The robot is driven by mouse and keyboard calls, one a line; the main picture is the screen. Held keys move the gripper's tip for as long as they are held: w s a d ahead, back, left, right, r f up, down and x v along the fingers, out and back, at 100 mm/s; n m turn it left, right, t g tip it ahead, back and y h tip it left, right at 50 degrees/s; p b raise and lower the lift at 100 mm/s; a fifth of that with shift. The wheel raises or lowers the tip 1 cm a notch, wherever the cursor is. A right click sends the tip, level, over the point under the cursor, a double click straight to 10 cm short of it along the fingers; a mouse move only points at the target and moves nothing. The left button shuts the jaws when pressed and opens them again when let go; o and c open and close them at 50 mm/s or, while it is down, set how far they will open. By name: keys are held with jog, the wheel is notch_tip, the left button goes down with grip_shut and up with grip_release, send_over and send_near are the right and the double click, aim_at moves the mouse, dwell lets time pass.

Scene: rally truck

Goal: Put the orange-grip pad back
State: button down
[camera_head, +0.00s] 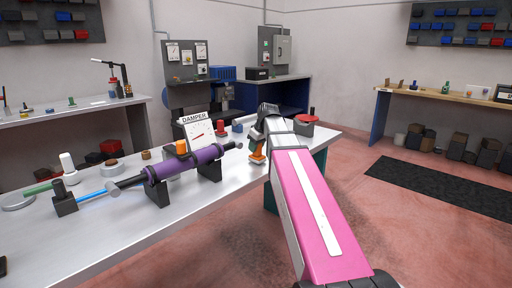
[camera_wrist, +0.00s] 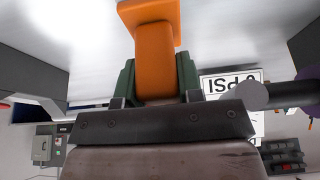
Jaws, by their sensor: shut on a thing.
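The orange grip (camera_wrist: 155,55) stands between the two dark green fingers of my gripper (camera_wrist: 157,82) in the wrist view, and my gripper is shut on it. The grip widens into a flat orange end at the top of that view. In the head view the orange grip (camera_head: 257,157) shows just below my gripper (camera_head: 258,144), at the right part of the metal bench (camera_head: 120,245). I cannot make out a separate pad face, nor whether the piece touches the bench.
A purple damper (camera_head: 190,162) on black supports lies left of my gripper, with a DAMPER gauge card (camera_head: 197,132) behind it. A red-topped grey item (camera_head: 307,119) stands right of my gripper. Small blue and red blocks lie behind. Bare bench top lies in front of the damper.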

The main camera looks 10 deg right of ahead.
jog(key=shift+f, duration=0.25)
jog(key=c, duration=0.8)
grip_release()
jog(key=shift+r, duration=0.1)
jog(key=v, duration=1)
jog(key=shift+s+a+r, duration=0.25)
jog(key=shift+a+r, duration=0.05)
jog(key=shift+r, duration=0.1)
